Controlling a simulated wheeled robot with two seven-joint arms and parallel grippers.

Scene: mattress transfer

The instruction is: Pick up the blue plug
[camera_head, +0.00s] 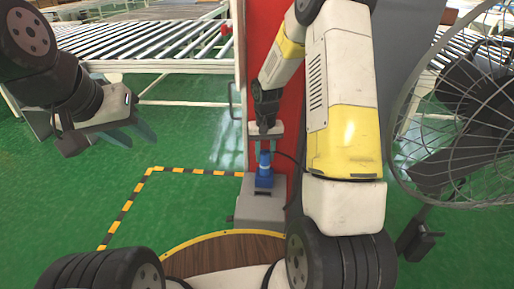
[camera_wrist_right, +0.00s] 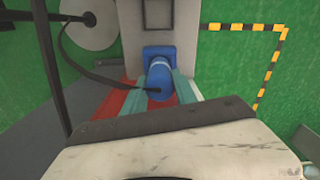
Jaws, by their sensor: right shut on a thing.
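The blue plug (camera_head: 264,159) stands upright on a blue socket (camera_head: 264,179) on top of a grey box. In the right wrist view the plug (camera_wrist_right: 159,77) lies between the two pale teal fingers, in line with the blue socket (camera_wrist_right: 157,52), and a black cable runs from it. My right gripper (camera_head: 264,150) points down from above and is shut on the plug. The plug still meets the socket; I cannot tell how deep it sits. My left gripper (camera_head: 132,135) is open and empty, well to the left above the green floor.
The grey box (camera_head: 261,206) stands against a red panel (camera_head: 257,40). A caged fan (camera_head: 465,110) is at the right. Roller conveyors (camera_head: 150,45) run behind. Yellow-black tape (camera_head: 125,210) marks the green floor, which is clear at the left.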

